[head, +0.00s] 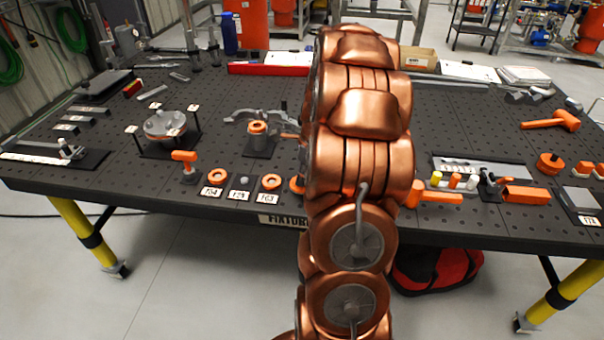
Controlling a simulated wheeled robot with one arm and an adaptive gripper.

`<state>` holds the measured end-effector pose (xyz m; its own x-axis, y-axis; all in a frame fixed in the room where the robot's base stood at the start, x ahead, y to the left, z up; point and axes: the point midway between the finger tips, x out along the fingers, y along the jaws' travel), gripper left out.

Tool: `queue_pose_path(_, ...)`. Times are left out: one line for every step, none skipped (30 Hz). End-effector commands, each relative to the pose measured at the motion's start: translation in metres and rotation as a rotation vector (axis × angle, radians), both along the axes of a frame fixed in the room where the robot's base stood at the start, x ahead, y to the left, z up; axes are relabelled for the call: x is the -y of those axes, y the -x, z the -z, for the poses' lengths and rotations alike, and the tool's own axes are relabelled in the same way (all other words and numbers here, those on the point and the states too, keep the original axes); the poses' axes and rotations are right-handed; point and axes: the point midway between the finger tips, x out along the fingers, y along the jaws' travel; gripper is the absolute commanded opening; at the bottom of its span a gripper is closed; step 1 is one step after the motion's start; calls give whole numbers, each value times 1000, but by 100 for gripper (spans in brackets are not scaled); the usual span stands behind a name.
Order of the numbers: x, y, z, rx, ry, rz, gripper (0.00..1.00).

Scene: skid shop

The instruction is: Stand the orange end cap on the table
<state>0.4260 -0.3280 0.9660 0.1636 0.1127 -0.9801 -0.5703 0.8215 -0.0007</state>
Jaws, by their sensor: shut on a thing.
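My copper-coloured arm rises through the middle of the head view, and my gripper is hidden behind it. I cannot make out which orange part is the end cap. Small round orange parts lie by labels at the table's front edge, one on the left (215,178) and one further right (271,181). Another orange part (296,185) is partly covered by my arm. A round orange piece (550,163) sits at the right. The dark perforated table (110,190) spans the view.
An orange-topped fixture (257,128) and a silver round part (165,124) stand left of my arm. An orange hammer-like tool (551,120) lies at the right. A red tray (268,68) lies behind. Bare tabletop shows at the right centre.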

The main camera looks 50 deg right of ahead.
Motion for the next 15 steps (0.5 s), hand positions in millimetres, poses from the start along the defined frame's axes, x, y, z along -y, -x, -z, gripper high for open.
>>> queue_pose_path(0, 0, 1, 0, 0, 0, 0)
queue_pose_path(0, 0, 1, 0, 0, 0, 0)
queue_pose_path(0, 0, 2, 0, 0, 0, 0)
queue_pose_path(0, 0, 3, 0, 0, 0, 0)
queue_pose_path(0, 0, 3, 0, 0, 0, 0)
queue_pose_path(0, 0, 4, 0, 0, 0, 0)
queue_pose_path(0, 0, 4, 0, 0, 0, 0)
queue_pose_path(0, 0, 5, 0, 0, 0, 0)
queue_pose_path(0, 0, 5, 0, 0, 0, 0)
queue_pose_path(0, 0, 6, 0, 0, 0, 0)
queue_pose_path(0, 0, 6, 0, 0, 0, 0)
queue_pose_path(0, 0, 7, 0, 0, 0, 0)
queue_pose_path(0, 0, 7, 0, 0, 0, 0)
queue_pose_path(0, 0, 8, 0, 0, 0, 0)
queue_pose_path(0, 0, 8, 0, 0, 0, 0)
